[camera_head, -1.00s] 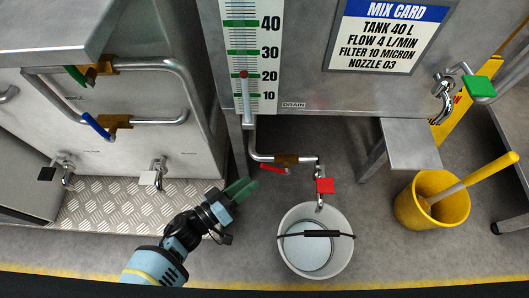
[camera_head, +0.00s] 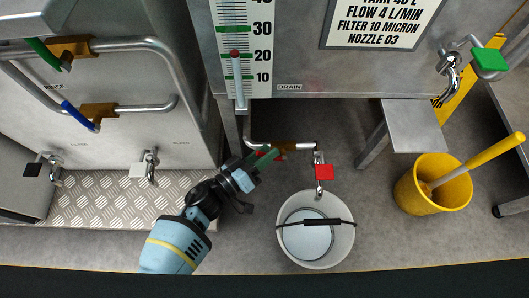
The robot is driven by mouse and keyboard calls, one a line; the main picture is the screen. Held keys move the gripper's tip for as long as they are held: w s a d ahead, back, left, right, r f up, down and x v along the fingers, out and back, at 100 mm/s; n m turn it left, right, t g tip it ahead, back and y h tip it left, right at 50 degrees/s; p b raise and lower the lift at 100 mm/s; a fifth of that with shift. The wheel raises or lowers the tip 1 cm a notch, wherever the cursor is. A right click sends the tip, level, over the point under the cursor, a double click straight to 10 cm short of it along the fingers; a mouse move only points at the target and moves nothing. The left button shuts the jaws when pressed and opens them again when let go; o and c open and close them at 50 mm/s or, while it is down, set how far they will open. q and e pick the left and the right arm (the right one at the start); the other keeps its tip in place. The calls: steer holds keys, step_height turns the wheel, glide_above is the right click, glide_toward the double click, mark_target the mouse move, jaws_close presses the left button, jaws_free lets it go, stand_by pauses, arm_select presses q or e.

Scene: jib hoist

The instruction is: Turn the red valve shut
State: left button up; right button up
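The red valve is a brass body (camera_head: 294,146) with a red lever (camera_head: 280,157) on the drain pipe, low under the tank. Most of the lever is hidden behind my gripper. My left gripper (camera_head: 264,158) comes up from the lower left, its green fingers at the lever. I cannot tell whether they touch it or how far apart they are. A tap with a red tag (camera_head: 324,172) hangs from the pipe's end, above a white bucket (camera_head: 287,243). My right gripper is not in view.
A level gauge (camera_head: 262,41) on the tank has its red marker near 20. Green (camera_head: 43,53) and blue (camera_head: 78,116) levers sit on pipes at left. A yellow bucket (camera_head: 405,196) and a metal bench (camera_head: 414,128) stand at right. Floor between the buckets is clear.

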arm_select(q)
steer(key=shift+c, duration=0.2)
jaws_close()
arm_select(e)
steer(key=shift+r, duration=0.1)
